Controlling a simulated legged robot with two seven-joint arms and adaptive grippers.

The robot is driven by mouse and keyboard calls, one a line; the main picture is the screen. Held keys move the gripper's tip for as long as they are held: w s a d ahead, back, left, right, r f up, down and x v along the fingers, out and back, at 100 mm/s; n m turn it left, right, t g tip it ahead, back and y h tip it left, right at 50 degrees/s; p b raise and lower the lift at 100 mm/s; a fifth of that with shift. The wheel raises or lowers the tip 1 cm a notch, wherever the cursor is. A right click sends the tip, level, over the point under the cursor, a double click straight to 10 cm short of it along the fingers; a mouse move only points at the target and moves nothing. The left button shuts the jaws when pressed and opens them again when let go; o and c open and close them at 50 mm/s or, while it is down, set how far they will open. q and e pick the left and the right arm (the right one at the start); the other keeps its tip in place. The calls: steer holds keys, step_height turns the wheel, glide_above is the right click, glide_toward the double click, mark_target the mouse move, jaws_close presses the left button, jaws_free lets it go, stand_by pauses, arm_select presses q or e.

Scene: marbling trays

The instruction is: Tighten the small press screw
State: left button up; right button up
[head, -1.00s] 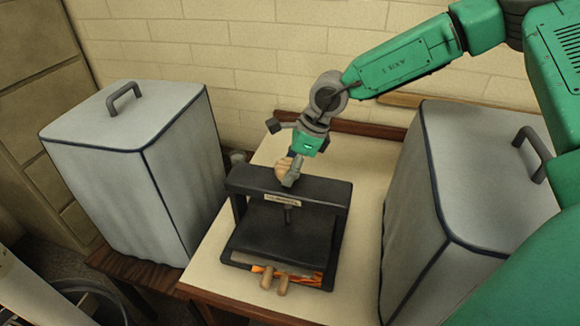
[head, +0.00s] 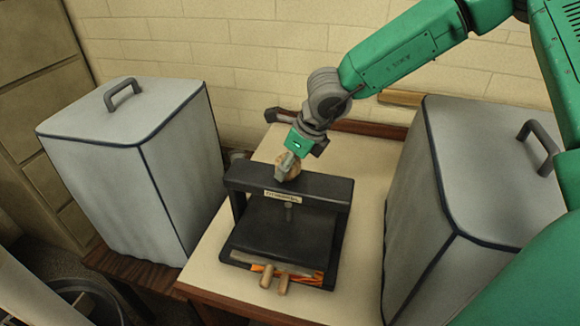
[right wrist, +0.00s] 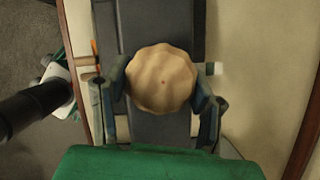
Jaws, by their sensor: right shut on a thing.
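The small press (head: 338,196) is a black frame standing on the cream table, with a crossbar, a flat plate (head: 270,230) and a short screw shaft (head: 289,212) under the bar. Its screw knob (head: 288,166) is a round, scalloped wooden one on top of the crossbar. In the right wrist view the knob (right wrist: 161,79) sits between the fingers of my right gripper (right wrist: 161,92), which is shut on it from above. My right gripper (head: 286,168) partly hides the knob in the head view. Orange-patterned sheets (head: 310,277) show under the plate. My left gripper is not in view.
Grey covered boxes with handles stand to the left (head: 130,150) and right (head: 480,170) of the press. The cream table (head: 365,240) is bare to the right of the press.

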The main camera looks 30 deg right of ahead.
steer(key=shift+w+r, duration=0.35)
steer(key=o, duration=1.2)
steer(key=shift+f, duration=0.2)
steer(key=v, duration=1.1)
steer(key=shift+r, duration=0.35)
steer(key=shift+s+d, duration=0.1)
steer(key=shift+s, duration=0.05)
